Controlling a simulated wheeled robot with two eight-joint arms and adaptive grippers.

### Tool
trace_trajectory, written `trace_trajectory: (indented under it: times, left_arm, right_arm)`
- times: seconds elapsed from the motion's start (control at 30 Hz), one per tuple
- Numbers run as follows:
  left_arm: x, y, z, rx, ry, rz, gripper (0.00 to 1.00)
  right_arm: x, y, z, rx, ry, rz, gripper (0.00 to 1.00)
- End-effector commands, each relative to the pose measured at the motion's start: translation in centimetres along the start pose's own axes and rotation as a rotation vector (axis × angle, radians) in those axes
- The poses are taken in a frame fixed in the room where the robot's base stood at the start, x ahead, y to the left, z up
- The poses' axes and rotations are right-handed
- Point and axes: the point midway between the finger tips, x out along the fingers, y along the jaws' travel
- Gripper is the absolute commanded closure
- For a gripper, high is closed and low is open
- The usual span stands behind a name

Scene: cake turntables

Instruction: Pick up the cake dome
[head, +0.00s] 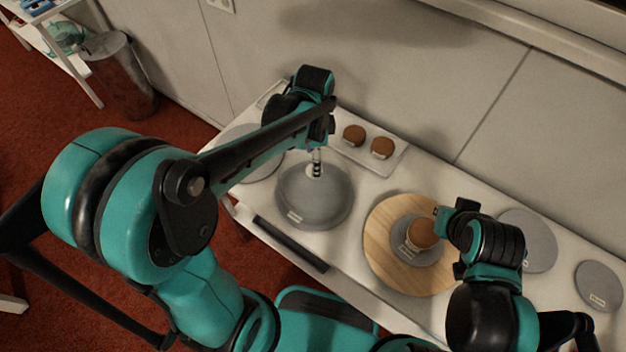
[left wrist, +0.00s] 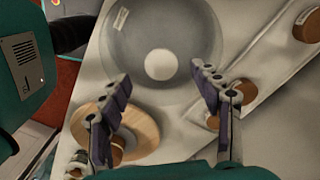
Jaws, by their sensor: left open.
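The cake dome (head: 308,205) is a grey, round cover with a small label, standing on the white table. In the left wrist view the dome (left wrist: 125,50) fills the upper middle, with a pale round knob (left wrist: 161,64) on top. My left gripper (head: 317,162) is directly above the dome in the head view. In the left wrist view its two fingers (left wrist: 160,76) are spread apart, with the knob appearing between and just beyond the tips. Contact with the knob is not visible. My right gripper (head: 440,212) is beside a small brown cake (head: 421,233); its fingers are mostly hidden.
The cake sits on a grey plate on a wooden turntable (head: 380,268), right of the dome. Grey discs (head: 528,240) (head: 599,286) lie at right. A dark bar (head: 290,243) runs along the front edge.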

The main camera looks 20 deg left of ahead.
Motion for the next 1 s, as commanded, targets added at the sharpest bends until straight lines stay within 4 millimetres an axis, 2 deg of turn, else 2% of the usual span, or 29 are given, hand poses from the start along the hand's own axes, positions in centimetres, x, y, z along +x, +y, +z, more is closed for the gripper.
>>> trace_trajectory:
  times: [0.33, 0.57, 0.6, 0.67, 0.83, 1.0]
  left_arm:
    - [4.8, 0.0, -0.5, -0.002, 0.0, -0.001, 0.36]
    - [5.0, 0.0, -0.4, -0.002, 0.0, -0.001, 0.36]
    - [5.0, 0.0, -0.4, -0.002, 0.0, -0.001, 0.39]
    - [5.0, 0.0, -0.4, -0.002, 0.0, -0.001, 0.55]
    - [5.0, 0.0, -0.4, -0.002, 0.0, -0.001, 0.99]
    - [5.0, 0.0, -0.4, -0.002, 0.0, -0.001, 1.0]
  right_arm:
    - [1.8, 0.0, 1.3, 0.0, 0.0, 0.0, 1.0]
    - [1.8, 0.0, 1.2, 0.0, 0.0, 0.0, 1.0]
    - [1.8, 0.0, 1.2, 0.0, 0.0, 0.0, 1.0]
    - [1.8, 0.0, 1.2, 0.0, 0.0, 0.0, 1.0]
    - [1.8, 0.0, 1.2, 0.0, 0.0, 0.0, 1.0]
    - [1.8, 0.0, 1.3, 0.0, 0.0, 0.0, 1.0]
